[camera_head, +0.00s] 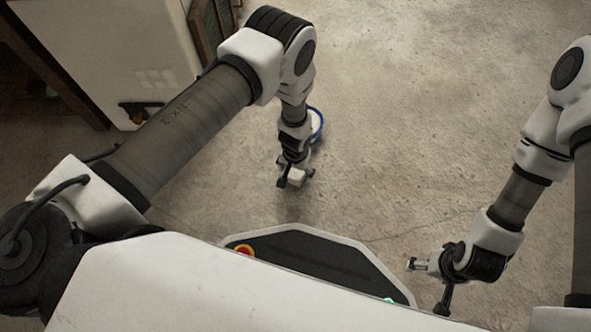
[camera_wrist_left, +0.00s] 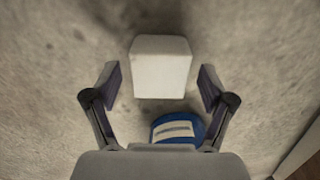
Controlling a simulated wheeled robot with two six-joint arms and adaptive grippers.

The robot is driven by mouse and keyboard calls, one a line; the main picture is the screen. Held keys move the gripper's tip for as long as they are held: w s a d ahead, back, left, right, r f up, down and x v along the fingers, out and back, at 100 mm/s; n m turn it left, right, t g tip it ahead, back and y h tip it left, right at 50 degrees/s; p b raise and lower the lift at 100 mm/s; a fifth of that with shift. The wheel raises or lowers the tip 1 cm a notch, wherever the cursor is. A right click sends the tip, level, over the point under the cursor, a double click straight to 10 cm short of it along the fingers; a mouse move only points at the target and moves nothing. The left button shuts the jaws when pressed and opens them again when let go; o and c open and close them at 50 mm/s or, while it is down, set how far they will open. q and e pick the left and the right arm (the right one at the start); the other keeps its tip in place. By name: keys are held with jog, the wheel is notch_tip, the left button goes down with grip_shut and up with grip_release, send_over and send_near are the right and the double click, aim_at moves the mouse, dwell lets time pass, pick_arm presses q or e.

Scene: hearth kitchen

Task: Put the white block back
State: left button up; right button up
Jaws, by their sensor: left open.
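The white block (camera_wrist_left: 161,70) shows in the left wrist view, over the grey floor and between the two open fingers of my left gripper (camera_wrist_left: 160,88). There is a clear gap on each side, and no finger touches it. In the head view my left gripper (camera_head: 295,181) points down at the floor, and I cannot clearly tell the block from the white gripper parts there. My right gripper (camera_head: 427,288) is at the lower right of the head view, fingers spread and empty, away from the block.
A round blue-and-white container (camera_head: 317,124) stands on the floor just behind my left wrist. It also shows in the left wrist view (camera_wrist_left: 178,129), close to the block. A pale cabinet (camera_head: 120,50) stands at the upper left. The floor at the centre right is clear.

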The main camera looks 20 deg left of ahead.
aim_at(295, 172)
pick_arm(q)
notch_tip(295, 172, up, 11)
jog(key=p, duration=0.8)
jog(key=shift+f, duration=0.2)
jog(key=s+a+r+n, duration=0.1)
jog(key=s+a+r, duration=0.4)
jog(key=s, duration=0.5)
jog(key=s+a+r, duration=0.6)
jog(key=s, duration=0.4)
jog(key=shift+s+a+r+n, duration=0.2)
jog(key=shift+s+a+n, duration=0.1)
jog(key=shift+s+n, duration=0.1)
